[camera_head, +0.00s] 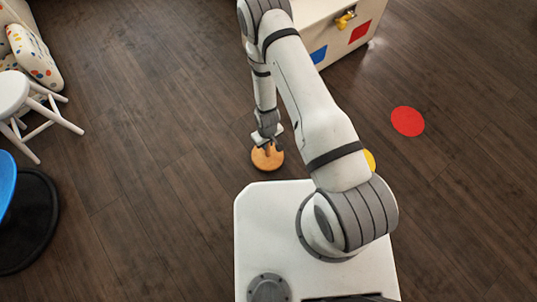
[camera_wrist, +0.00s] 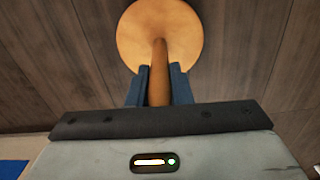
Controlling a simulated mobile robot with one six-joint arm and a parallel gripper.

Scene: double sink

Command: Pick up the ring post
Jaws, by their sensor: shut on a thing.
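The ring post is a wooden piece with a round, light-wood base (camera_wrist: 185,28) and a thin upright post (camera_wrist: 158,75). In the head view its round base (camera_head: 267,159) shows over the dark wood floor, just beyond the white top of my own base. My gripper (camera_wrist: 159,78) is shut on the post, with one dark finger on each side of it. In the head view my gripper (camera_head: 266,140) is above the round base and partly covers the post. I cannot tell whether the base touches the floor.
A white box (camera_head: 318,28) with blue and red squares and a yellow knob stands at the top. A red disc (camera_head: 407,121) lies on the floor to the right. A yellow round thing (camera_head: 370,160) is mostly hidden behind my arm. A white stool (camera_head: 28,105) and blue seat stand left.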

